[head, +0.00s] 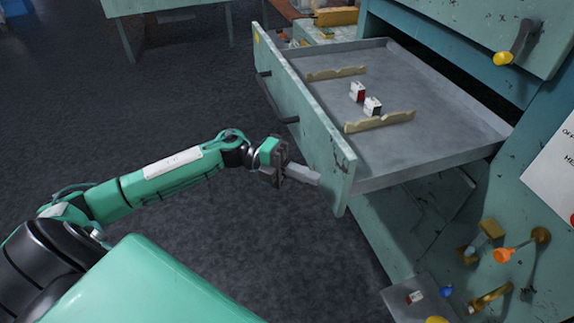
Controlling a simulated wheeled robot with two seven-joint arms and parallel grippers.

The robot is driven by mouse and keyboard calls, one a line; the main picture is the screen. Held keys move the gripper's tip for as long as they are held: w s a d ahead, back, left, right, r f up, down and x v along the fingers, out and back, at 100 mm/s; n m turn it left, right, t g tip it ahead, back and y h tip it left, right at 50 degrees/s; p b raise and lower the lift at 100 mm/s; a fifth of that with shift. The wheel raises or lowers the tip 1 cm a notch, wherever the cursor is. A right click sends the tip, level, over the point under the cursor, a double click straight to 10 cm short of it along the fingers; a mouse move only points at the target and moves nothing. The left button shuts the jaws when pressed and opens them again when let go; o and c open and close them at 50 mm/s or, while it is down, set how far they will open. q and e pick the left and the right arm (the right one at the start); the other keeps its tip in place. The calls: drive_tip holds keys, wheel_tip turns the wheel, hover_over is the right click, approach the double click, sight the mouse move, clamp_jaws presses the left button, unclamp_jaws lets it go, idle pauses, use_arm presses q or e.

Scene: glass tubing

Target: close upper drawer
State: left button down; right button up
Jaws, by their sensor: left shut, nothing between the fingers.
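The upper drawer (455,140) is pulled far out of the teal cabinet. Its front panel (305,120) faces left toward me and has a dark handle (275,100). My left gripper (304,175) is shut and empty, close to the outer face of the panel near its lower near end. I cannot tell whether the fingertips touch the panel. My right gripper is not in view.
Inside the drawer lie two small red, white and black boxes (357,92) and two wavy beige strips (380,121). Knobs and fittings (503,254) stick out at lower right. A teal table (125,40) stands at the back. Dark floor (120,120) is clear on the left.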

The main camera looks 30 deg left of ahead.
use_arm(q)
drive_tip(key=shift+w+d+p, duration=0.3)
drive_tip(key=shift+w+d, duration=0.35)
drive_tip(key=shift+w, duration=0.15)
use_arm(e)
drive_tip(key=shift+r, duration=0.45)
use_arm(q)
drive_tip(key=shift+f, duration=0.1)
